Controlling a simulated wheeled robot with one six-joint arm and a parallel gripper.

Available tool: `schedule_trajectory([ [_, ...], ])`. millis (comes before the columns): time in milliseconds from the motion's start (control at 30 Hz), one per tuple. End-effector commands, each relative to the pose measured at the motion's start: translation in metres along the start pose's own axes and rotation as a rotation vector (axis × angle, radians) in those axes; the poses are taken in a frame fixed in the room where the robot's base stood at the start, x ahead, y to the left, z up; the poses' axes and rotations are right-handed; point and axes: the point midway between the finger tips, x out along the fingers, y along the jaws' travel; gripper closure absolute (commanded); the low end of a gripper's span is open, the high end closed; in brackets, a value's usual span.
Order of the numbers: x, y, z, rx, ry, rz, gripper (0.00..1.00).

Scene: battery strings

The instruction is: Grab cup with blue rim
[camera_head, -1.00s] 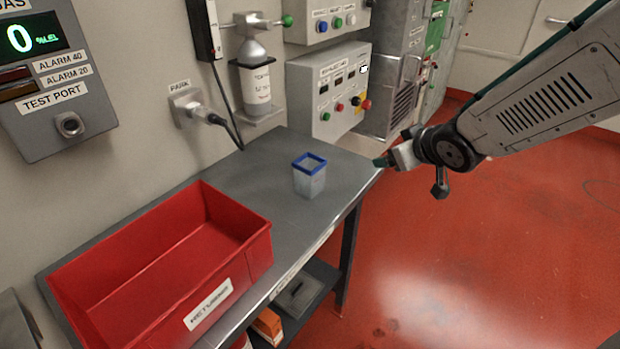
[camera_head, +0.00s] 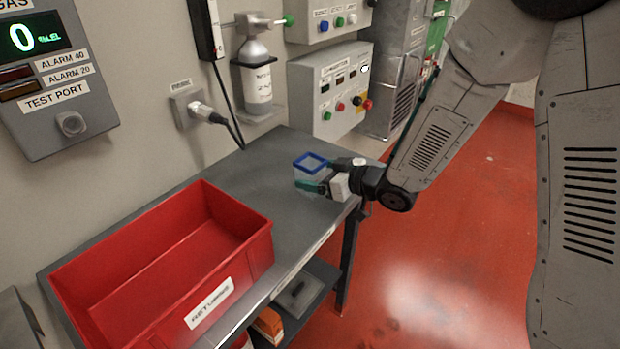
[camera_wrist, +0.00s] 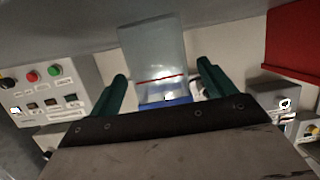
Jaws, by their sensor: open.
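The clear cup with a blue rim (camera_head: 309,164) stands upright on the grey table (camera_head: 190,190), near its right end. My gripper (camera_head: 312,187) is at the cup's right front side, with the green fingertips at the cup's body below the rim. In the wrist view the cup (camera_wrist: 153,52) shows between the two green fingers (camera_wrist: 162,85), with a visible gap on each side. The fingers are open. Part of the cup's lower body is hidden behind my gripper in the head view, and its rim is partly hidden by the gripper body in the wrist view.
A red bin (camera_head: 240,248) labelled for returns stands on the table's left front. A gas bottle (camera_head: 257,80), a wall socket with a plug (camera_head: 190,106) and a switch box (camera_head: 338,90) sit behind the table. The table between bin and cup is clear.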

Motion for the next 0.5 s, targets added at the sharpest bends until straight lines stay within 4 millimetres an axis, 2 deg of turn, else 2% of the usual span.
schedule_trajectory([
  [133, 0.022, -0.001, 0.001, 0.001, -0.001, -0.001, 0.17],
  [367, 0.025, 0.000, 0.001, 0.001, -0.001, 0.001, 0.17],
  [400, 0.025, 0.000, 0.001, 0.001, -0.001, 0.001, 0.23],
  [500, 0.025, 0.000, 0.001, 0.001, -0.001, 0.001, 0.51],
])
